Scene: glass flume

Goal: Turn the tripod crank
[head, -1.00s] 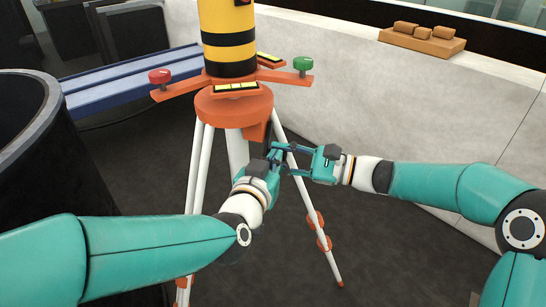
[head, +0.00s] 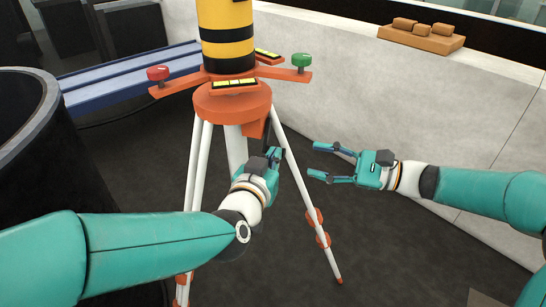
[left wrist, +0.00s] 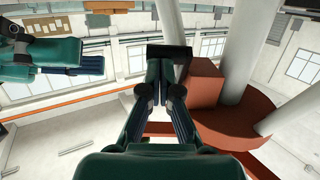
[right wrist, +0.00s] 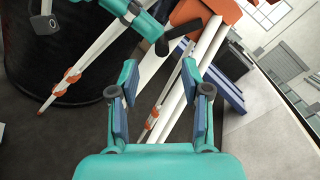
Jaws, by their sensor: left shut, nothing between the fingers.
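The tripod has an orange head (head: 233,103) and white legs (head: 198,165). An orange block under its head shows in the left wrist view (left wrist: 205,80). My left gripper (head: 277,153) is shut and empty, just below and right of that block; its fingers meet in the left wrist view (left wrist: 165,58). My right gripper (head: 320,161) is open and empty, to the right of the left one and apart from the tripod. In the right wrist view a black bar (right wrist: 185,32) lies by my left fingertips; I cannot tell if it is the crank.
A yellow and black instrument (head: 228,40) stands on the tripod, with red (head: 159,74) and green (head: 302,61) knobs beside it. A large black tank (head: 25,140) is at left. A pale wall (head: 420,110) runs behind.

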